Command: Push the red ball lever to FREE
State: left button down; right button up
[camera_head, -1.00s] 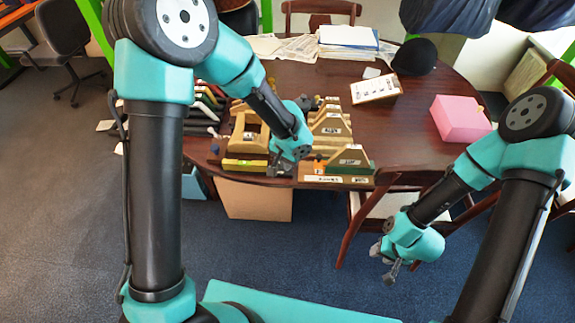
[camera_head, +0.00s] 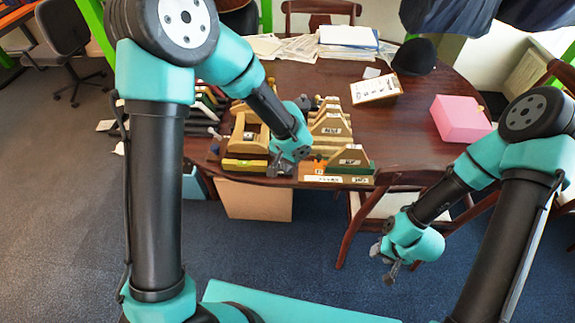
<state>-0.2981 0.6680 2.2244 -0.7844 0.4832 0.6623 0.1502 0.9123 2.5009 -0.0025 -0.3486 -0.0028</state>
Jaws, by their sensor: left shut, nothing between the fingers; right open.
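My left gripper (camera_head: 279,168) is shut with nothing in it. It points down at the front edge of the wooden fixture (camera_head: 247,138) on the table, just right of the yellow block (camera_head: 244,164). I cannot tell whether its fingers touch anything. I cannot clearly make out a red ball lever or a FREE label; my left wrist and forearm hide part of the fixture. A small pale lever-like rod (camera_head: 214,132) sticks out at the fixture's left. My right gripper (camera_head: 390,268) is open and empty, in front of the table over the floor.
Labelled wooden uprights (camera_head: 330,128) stand right of my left wrist, and a green-edged wooden piece (camera_head: 350,163) is at the front. A pink box (camera_head: 460,119), a white-topped box (camera_head: 376,89) and a dark cap (camera_head: 414,57) lie farther right. The table (camera_head: 395,140) between is clear.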

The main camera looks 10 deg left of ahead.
pick_arm(q)
jog(key=shift+f, duration=0.55)
jog(key=shift+r, duration=0.25)
dwell(0.4)
jog(key=w+a, duration=0.1)
jog(key=w, duration=0.7)
jog(key=shift+w+a, duration=0.15)
jog(key=shift+w, duration=0.05)
dwell(3.2)
jog(key=shift+s, duration=0.2)
jog(key=shift+s, duration=0.4)
dwell(0.5)
notch_tip(320, 180, up, 7)
dwell(1.0)
